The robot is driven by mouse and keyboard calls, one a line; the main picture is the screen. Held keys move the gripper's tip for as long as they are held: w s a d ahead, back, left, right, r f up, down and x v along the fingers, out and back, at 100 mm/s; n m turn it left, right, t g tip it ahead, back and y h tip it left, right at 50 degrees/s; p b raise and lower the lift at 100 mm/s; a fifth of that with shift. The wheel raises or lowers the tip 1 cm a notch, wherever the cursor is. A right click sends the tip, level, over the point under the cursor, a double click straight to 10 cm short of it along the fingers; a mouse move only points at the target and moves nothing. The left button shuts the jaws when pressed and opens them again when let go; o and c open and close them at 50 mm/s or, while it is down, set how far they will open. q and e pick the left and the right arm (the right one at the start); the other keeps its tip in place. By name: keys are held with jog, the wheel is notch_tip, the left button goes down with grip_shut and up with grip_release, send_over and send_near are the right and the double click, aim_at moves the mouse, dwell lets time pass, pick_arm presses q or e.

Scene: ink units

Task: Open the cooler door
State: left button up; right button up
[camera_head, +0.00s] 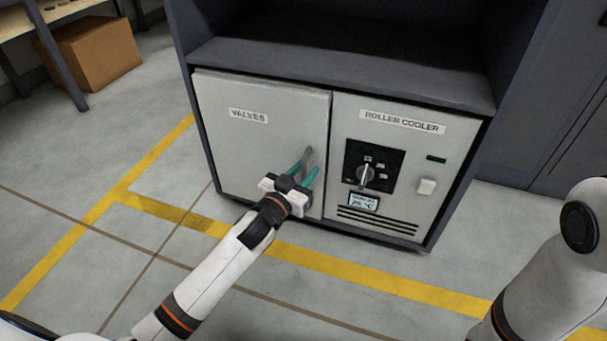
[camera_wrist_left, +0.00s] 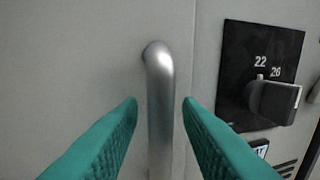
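The cooler is a grey cabinet low to the floor. Its left door (camera_head: 262,130), labelled "VALVES", looks closed or nearly so. A silver bar handle (camera_wrist_left: 160,95) stands at that door's right edge; it also shows in the head view (camera_head: 308,157). My left gripper (camera_head: 304,172) is at the handle, and its green fingers are open on either side of the bar with a gap at each side in the left wrist view (camera_wrist_left: 160,105). The lower part of the handle runs out of the wrist view. Only part of my right arm shows, at the right edge; its gripper is not in view.
The "ROLLER COOLER" panel (camera_head: 430,150) is right of the door, with a black rotary knob (camera_head: 365,175), a white switch (camera_head: 427,186) and a small display (camera_head: 363,201). A cardboard box (camera_head: 95,52) lies at the back left. The floor left of the cabinet is clear.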

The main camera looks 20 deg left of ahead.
pick_arm(q)
grip_shut()
